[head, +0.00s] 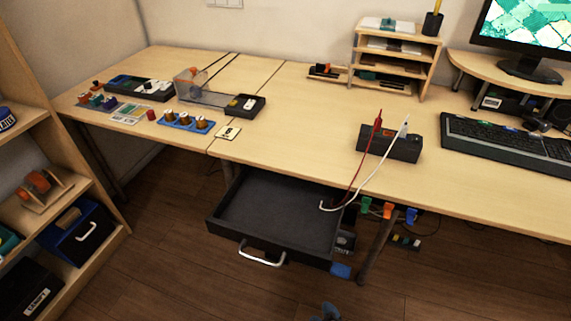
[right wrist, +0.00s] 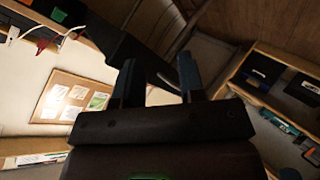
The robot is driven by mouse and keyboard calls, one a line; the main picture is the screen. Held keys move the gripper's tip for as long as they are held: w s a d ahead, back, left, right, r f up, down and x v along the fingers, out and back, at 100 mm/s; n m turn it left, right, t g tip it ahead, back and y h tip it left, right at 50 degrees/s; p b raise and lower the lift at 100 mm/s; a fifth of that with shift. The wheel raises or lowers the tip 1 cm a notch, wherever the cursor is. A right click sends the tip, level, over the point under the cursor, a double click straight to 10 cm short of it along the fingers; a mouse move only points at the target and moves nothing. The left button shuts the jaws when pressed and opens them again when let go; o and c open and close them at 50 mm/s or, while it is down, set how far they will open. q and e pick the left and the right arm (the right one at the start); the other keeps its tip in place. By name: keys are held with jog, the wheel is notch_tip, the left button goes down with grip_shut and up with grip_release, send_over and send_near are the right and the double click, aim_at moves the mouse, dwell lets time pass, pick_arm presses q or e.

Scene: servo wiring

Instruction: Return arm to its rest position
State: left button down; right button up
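My right gripper (head: 326,312) shows only as a small blue-grey tip at the bottom edge of the head view, low in front of the desk and apart from the drawer. In the right wrist view its two fingers (right wrist: 158,78) stand apart with nothing held between them. My left gripper does not show in either view.
Shelves (head: 115,241) stand at left. The floor (head: 185,235) before the desk is clear.

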jog(key=s+d+r+m+p, duration=0.2)
jog(key=s+d+r+m, duration=0.1)
jog(key=d, duration=0.6)
jog(key=s+d+r+m+p, duration=0.3)
jog(key=s+d+m, duration=0.3)
jog(key=d, duration=0.4)
jog(key=shift+s+r+m+g, duration=0.15)
jog(key=shift+s+m+g, duration=0.15)
jog(key=shift+m, duration=0.2)
